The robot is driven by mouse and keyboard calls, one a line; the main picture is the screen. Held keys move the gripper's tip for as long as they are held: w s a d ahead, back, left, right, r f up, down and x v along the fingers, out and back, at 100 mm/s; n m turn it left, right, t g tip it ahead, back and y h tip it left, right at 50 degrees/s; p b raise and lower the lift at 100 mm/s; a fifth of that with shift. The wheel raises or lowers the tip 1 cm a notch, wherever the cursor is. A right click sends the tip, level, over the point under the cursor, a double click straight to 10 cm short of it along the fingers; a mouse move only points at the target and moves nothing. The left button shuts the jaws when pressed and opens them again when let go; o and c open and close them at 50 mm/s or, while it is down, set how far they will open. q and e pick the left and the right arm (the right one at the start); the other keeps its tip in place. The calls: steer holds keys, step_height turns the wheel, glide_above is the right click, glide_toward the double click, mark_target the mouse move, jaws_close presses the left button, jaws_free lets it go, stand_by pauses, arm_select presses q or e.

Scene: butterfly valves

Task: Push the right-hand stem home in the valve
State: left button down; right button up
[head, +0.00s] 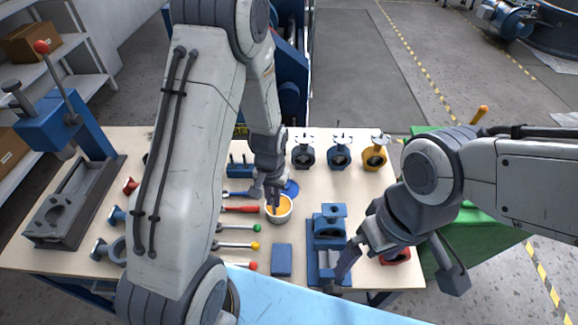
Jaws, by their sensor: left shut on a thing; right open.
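My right gripper (350,264) is open beside a blue fixture (327,242), well in front of the valves.
A red part (396,256) sits under my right wrist. A lever press (72,120) stands at the left. A green surface (470,240) is at the right.

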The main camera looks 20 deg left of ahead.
arm_select(q)
steer(key=shift+r, duration=0.1)
stand_by(0.3)
step_height(320, 180, up, 8)
steer(key=p, duration=0.7)
